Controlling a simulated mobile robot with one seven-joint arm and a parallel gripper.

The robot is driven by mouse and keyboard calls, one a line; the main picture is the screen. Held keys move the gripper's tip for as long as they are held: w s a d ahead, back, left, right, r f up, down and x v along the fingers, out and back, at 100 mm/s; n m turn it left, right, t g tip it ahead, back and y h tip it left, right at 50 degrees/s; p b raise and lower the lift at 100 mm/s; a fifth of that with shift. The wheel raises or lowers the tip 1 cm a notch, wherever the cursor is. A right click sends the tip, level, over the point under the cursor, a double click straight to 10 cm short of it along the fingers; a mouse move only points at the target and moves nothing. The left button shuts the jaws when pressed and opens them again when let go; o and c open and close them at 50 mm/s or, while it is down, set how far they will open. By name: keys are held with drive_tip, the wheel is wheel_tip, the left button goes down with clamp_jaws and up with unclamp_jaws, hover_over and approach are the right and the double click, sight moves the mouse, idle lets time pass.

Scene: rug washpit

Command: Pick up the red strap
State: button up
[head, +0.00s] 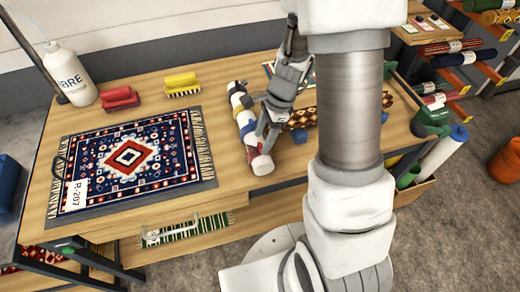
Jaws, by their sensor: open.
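No separate red strap can be made out for certain. A white roll (246,126) with blue and red bands lies lengthwise on the wooden table. A red band (252,154) shows near its front end; I cannot tell whether it is a strap. My gripper (266,138) is open and points down at the right side of this roll, near its front half. I cannot tell whether its fingers touch the roll. The gripper and arm hide part of the roll's right side and the table behind them.
A patterned rug (130,158) lies flat on the left of the table (145,92). A red brush (120,98), a yellow brush (182,85) and a white bottle (70,76) stand behind it. A brown patterned roll (302,118) and a blue block (299,136) lie right of my gripper.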

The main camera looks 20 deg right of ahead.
drive_tip(key=shift+x, duration=0.85)
clamp_jaws()
drive_tip(key=shift+r, duration=0.15)
drive_tip(key=shift+r, duration=0.6)
wheel_tip(320, 180, up, 3)
drive_tip(key=shift+f+p, duration=0.2)
drive_tip(key=shift+p, duration=0.2)
drive_tip(key=w+d+r+m+t+h+p, duration=0.1)
drive_tip(key=w+d+r+m+p, duration=0.3)
drive_tip(key=d+m, duration=0.5)
drive_tip(key=w+d+r+m+t+h+p, duration=0.2)
drive_tip(key=w+d+r+m+p, duration=0.2)
drive_tip(key=d+m, duration=0.5)
wheel_tip(320, 180, up, 3)
drive_tip(key=shift+d+r+p, duration=0.1)
drive_tip(key=shift+d+p, duration=0.45)
drive_tip(key=shift+p, duration=0.45)
